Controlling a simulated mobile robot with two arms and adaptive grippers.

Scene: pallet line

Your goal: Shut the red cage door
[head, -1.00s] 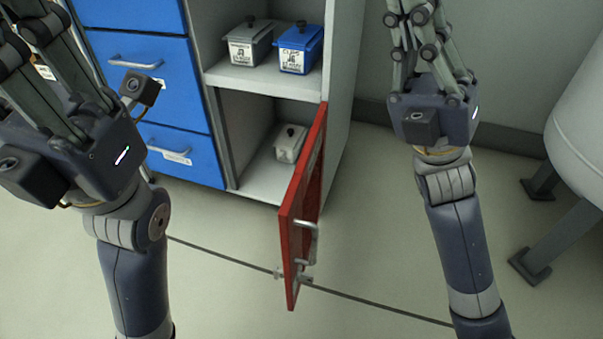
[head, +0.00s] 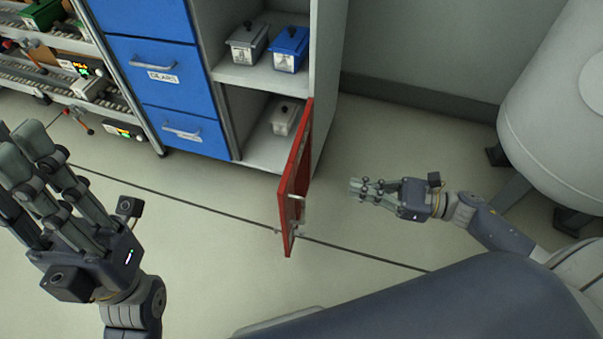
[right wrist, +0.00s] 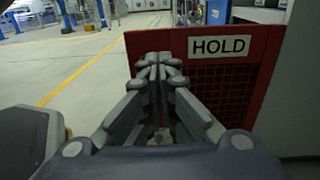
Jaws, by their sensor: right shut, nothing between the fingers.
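The red cage door (head: 297,165) stands open in the head view, swung out from the right edge of the lower cabinet compartment. It has a silver handle (head: 297,198) near its free end. In the right wrist view its red mesh face (right wrist: 220,92) carries a HOLD sign (right wrist: 219,47). My right gripper (head: 354,188) is shut and empty, to the right of the door, fingertips pointing at it with a gap in the head view. Its closed fingers (right wrist: 160,62) overlap the door's left part in the wrist view. My left gripper (head: 20,140) is at the left, away from the door; its fingertip gap is unclear.
The grey cabinet (head: 330,60) holds a grey bin (head: 248,45) and a blue bin (head: 290,50) above, and a pale bin (head: 285,118) below. Blue drawers (head: 165,80) stand left of it. A large white tank (head: 560,110) stands right. Floor around the door is clear.

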